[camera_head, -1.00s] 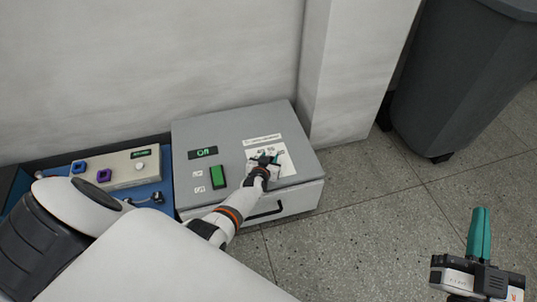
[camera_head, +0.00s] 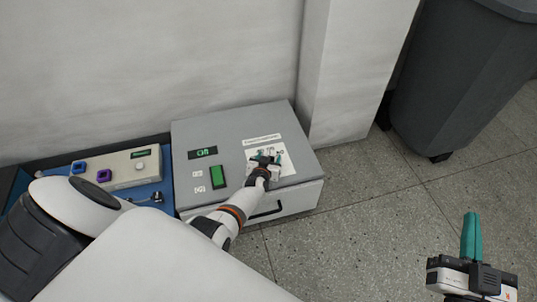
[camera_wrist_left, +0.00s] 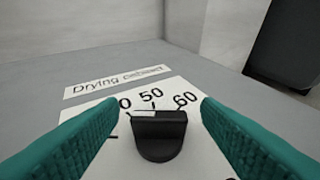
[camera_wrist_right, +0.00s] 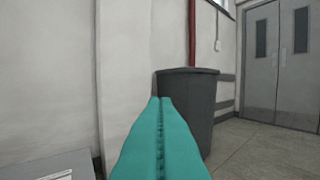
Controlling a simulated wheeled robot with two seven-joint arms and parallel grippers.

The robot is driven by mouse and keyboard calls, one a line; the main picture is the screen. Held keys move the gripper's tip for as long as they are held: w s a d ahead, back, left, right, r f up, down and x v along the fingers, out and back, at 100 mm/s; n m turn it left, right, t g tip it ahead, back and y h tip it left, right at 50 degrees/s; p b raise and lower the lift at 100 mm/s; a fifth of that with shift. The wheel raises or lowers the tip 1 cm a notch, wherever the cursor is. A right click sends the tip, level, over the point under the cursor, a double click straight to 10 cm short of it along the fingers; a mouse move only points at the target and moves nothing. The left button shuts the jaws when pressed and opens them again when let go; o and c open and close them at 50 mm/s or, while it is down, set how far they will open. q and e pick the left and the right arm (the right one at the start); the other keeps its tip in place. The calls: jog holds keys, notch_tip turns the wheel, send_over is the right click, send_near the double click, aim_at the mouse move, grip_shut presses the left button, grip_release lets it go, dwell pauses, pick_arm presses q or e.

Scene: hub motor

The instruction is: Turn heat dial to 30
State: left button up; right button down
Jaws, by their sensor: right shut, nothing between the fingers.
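The heat dial (camera_wrist_left: 160,136) is a black knob on a white scale plate (camera_wrist_left: 190,92) on top of the grey drying cabinet (camera_head: 235,135). In the left wrist view the numbers 50 and 60 show beyond the knob, and another number is partly hidden. My left gripper (camera_head: 264,161) is over the dial in the head view. Its teal fingers (camera_wrist_left: 160,135) are open on both sides of the knob, with visible gaps. My right gripper (camera_head: 471,238) is shut and empty, away from the cabinet at the lower right; its closed fingers also show in the right wrist view (camera_wrist_right: 160,140).
The cabinet also has a green switch (camera_head: 218,177) and a small display (camera_head: 203,152) reading "Off". A control box (camera_head: 120,167) with buttons stands on a blue surface to the left. A wall is behind, and a grey bin (camera_head: 455,80) is at the right.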

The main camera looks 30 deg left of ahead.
pick_arm(q)
jog(key=shift+s, duration=0.1)
